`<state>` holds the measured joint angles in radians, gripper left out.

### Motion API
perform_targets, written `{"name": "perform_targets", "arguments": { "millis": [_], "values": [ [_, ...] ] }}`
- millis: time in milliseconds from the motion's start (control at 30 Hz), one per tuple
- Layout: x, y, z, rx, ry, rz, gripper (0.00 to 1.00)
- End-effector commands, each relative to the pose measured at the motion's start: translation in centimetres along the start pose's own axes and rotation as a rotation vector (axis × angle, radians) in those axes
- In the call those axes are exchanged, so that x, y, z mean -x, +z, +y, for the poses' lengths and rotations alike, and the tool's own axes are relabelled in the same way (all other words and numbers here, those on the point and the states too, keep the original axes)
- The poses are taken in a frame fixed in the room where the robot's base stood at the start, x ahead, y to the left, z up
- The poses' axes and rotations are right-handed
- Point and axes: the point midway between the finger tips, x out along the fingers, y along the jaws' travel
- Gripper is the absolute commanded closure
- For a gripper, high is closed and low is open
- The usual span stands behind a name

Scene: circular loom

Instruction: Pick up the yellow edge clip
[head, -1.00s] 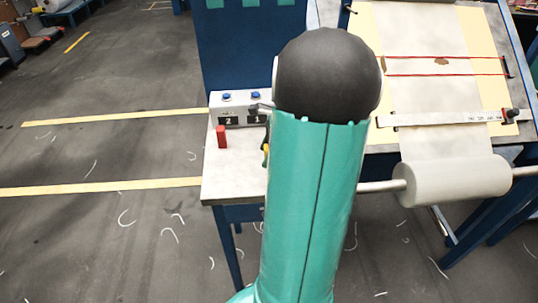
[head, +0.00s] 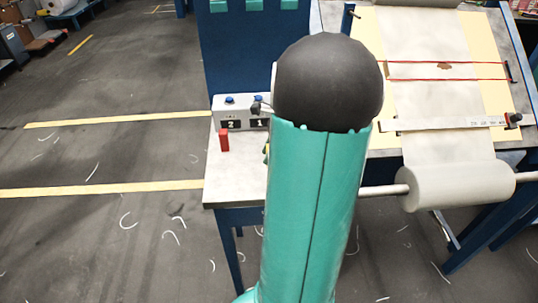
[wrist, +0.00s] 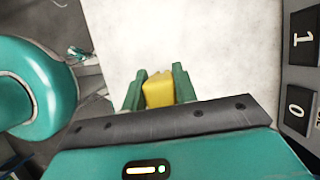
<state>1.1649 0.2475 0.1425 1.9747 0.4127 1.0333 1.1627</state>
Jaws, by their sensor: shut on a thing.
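The yellow edge clip (wrist: 158,92) sits between the two green fingers of my gripper (wrist: 158,90) in the wrist view. The fingers are shut on it from both sides. The pale tabletop lies beyond it, and I cannot tell whether the clip touches that surface. In the head view my green arm hides most of the gripper. A small yellow bit of the clip (head: 267,149) shows at the arm's left edge.
A red block (head: 223,139) stands on the small pale table (head: 230,183). Behind it is a grey box (head: 236,111) with blue buttons and number labels; it also shows in the wrist view (wrist: 299,75). A fabric roll (head: 459,187) and sloped board are at right.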

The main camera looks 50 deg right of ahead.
Motion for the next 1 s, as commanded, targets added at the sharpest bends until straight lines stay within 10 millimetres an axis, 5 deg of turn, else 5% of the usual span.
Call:
{"name": "perform_targets", "arguments": {
  "millis": [433,600,1000],
  "values": [
    [8.4,-0.4,3.5,0.0,-0.006,0.002,0.97],
    [10.9,-2.1,6.0,-0.001,-0.005,0.001,0.97],
    [14.2,-4.6,9.6,0.001,0.0,0.0,0.97]
  ]
}}
